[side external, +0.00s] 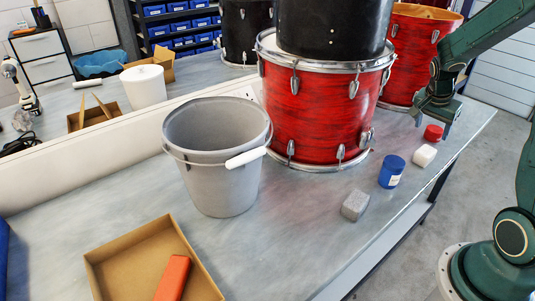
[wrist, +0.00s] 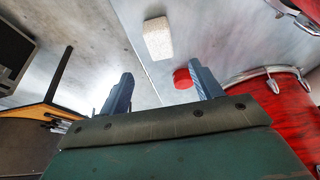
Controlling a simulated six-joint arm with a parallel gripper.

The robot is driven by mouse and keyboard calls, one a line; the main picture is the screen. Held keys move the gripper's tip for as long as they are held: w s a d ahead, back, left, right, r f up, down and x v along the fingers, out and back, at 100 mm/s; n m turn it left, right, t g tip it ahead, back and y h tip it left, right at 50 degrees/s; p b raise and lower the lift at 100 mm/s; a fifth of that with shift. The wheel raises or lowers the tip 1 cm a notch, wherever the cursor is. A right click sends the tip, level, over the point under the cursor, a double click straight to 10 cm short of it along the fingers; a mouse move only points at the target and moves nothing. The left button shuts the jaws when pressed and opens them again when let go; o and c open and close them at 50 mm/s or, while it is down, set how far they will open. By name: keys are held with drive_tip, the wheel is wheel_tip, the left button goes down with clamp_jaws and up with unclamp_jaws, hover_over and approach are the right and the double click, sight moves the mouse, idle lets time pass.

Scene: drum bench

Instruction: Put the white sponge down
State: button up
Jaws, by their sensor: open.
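The white sponge (side external: 424,156) lies on the grey bench near its right edge, beside a red round object (side external: 433,132). In the wrist view the white sponge (wrist: 158,38) lies beyond my fingertips, apart from them. My gripper (side external: 433,123) is above the bench, close to the red object and a little behind the sponge in the side view. The wrist view shows my gripper's two fingers (wrist: 160,70) spread wide with nothing held between them. The red object (wrist: 182,78) shows near the right finger, partly hidden by it.
A blue jar (side external: 391,172) and a grey block (side external: 355,205) stand along the bench's right edge. A red drum (side external: 320,115) stands left of my gripper, another red drum (side external: 412,50) behind. A grey bucket (side external: 215,150) and cardboard tray (side external: 110,265) are further left.

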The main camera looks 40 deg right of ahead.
drive_tip(key=s+a+r+n+t+y, duration=0.1)
drive_tip(key=s+a+r+n+t, duration=0.1)
drive_tip(key=a+r+n, duration=0.75)
drive_tip(key=s+a+r+n+t+y, duration=0.2)
drive_tip(key=a+r+n+t, duration=0.15)
drive_tip(key=a, duration=1.05)
drive_tip(key=s+a+r+n+y, duration=0.1)
drive_tip(key=s+a+r+n, duration=0.1)
drive_tip(key=s+a+n, duration=0.3)
drive_tip(key=shift+s+a, duration=0.85)
drive_tip(key=shift+a, duration=0.1)
